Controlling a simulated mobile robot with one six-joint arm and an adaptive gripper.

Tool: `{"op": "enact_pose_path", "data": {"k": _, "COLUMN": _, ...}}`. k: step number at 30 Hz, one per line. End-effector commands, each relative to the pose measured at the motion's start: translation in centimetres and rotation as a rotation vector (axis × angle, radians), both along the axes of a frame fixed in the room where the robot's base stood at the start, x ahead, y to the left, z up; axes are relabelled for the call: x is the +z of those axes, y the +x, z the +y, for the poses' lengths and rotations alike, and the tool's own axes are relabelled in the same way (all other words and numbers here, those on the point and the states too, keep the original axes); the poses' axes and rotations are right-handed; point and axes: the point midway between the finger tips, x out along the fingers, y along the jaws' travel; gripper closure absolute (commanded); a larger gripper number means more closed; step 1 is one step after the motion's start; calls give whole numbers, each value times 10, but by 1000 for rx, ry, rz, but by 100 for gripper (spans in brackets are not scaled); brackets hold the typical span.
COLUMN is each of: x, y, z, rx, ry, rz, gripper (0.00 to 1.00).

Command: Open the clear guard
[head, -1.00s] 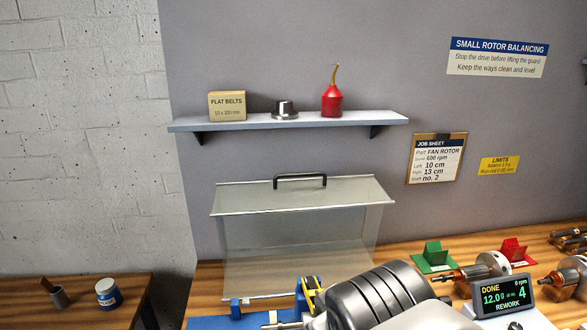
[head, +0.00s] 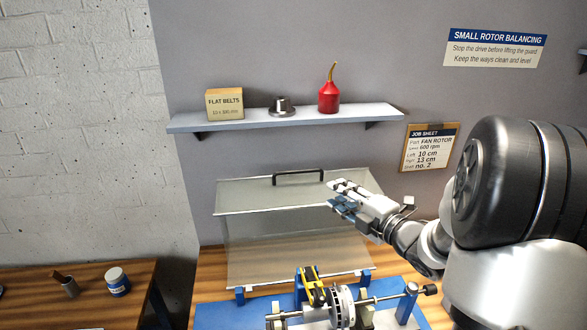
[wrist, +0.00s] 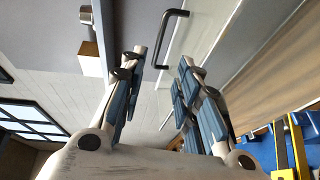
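A shelf (head: 240,122) above the guard carries a flat belts box (head: 225,104), a metal part (head: 282,106) and a red oil can (head: 328,96). A job sheet (head: 428,147) hangs on the wall. A side table (head: 90,295) holds jars at lower left.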

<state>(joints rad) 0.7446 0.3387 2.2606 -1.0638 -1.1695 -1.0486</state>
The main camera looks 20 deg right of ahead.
Motion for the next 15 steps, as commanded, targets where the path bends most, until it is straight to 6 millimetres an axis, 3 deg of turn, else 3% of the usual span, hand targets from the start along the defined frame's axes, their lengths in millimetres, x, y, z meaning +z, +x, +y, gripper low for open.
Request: {"op": "enact_pose_path", "data": {"k": 15, "x": -12, "y": 103, "z": 23, "rx": 2, "ry": 2, "rz": 2, "gripper": 70}}
